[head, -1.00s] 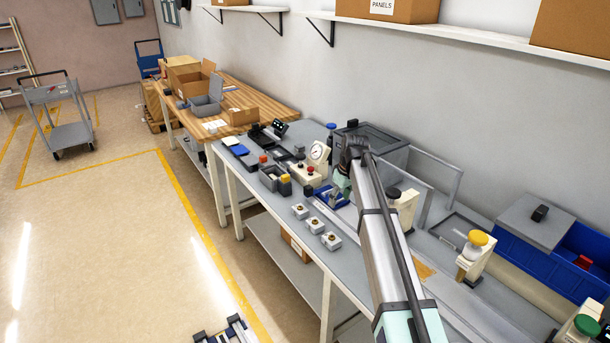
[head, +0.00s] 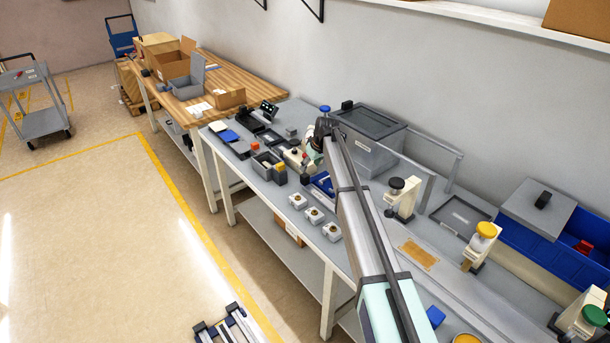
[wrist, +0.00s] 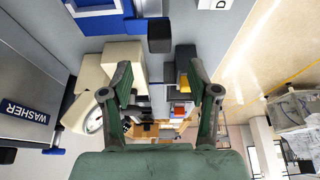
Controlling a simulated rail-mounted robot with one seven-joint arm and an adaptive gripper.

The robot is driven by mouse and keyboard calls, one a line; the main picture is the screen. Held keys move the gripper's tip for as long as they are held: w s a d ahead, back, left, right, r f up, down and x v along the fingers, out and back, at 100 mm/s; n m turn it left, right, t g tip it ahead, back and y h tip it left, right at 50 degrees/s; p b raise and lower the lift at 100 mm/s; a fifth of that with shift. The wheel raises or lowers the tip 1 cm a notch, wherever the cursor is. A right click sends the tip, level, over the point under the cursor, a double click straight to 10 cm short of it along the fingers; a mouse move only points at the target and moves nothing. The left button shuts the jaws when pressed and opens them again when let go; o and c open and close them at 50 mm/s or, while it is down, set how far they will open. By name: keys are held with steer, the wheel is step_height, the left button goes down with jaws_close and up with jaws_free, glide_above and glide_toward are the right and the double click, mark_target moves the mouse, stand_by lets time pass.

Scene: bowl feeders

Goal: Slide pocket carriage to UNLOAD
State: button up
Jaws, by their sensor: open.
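A blue fixture (head: 322,183) lies on the bench just below my gripper in the head view, partly hidden by my arm. In the wrist view a blue and white piece (wrist: 100,15) shows at the top, with a black block (wrist: 160,36) on the end of its blue bar. I cannot tell for sure which part is the pocket carriage, and no UNLOAD mark is readable. My gripper (wrist: 162,85) is open and empty. The black block is apart from the fingers, above the gap between them in the wrist view. In the head view my gripper (head: 315,150) is small and partly hidden.
A beige gauge unit (wrist: 92,105) is close to the left finger in the wrist view. A WASHER-labelled bin (wrist: 25,112) stands farther left. Three small white blocks (head: 314,216) line the bench's front. A grey lidded box (head: 370,135) stands behind my arm.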

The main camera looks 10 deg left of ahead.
mark_target(306, 176)
steer(key=p+x, duration=0.3)
steer(key=x, duration=0.6)
steer(key=shift+w+f, duration=0.1)
steer(key=shift+f, duration=0.1)
jaws_close()
